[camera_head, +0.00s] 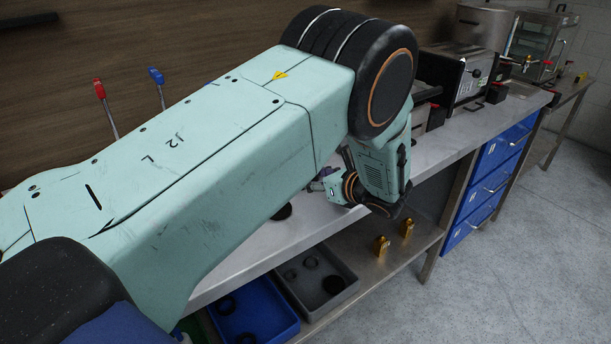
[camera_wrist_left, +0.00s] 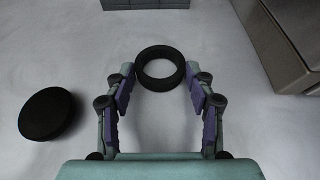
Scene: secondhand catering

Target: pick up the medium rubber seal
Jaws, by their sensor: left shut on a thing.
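A black rubber ring, which looks like the medium rubber seal (camera_wrist_left: 160,86), is between the fingertips of my left gripper (camera_wrist_left: 160,70) in the left wrist view. The purple-padded fingers are shut on its two sides. The ring is at or just above the pale worktop; I cannot tell if it touches. In the head view my left arm covers most of the gripper and hides the ring. My right gripper is in neither view.
A solid black disc (camera_wrist_left: 48,113) lies on the worktop (camera_head: 440,150), left of the ring in the wrist view. Below, a grey tray (camera_head: 345,303) and a blue tray (camera_head: 290,330) hold dark rings. Brass pieces (camera_head: 381,246) stand on the lower shelf. Blue drawers (camera_head: 485,185) are at right.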

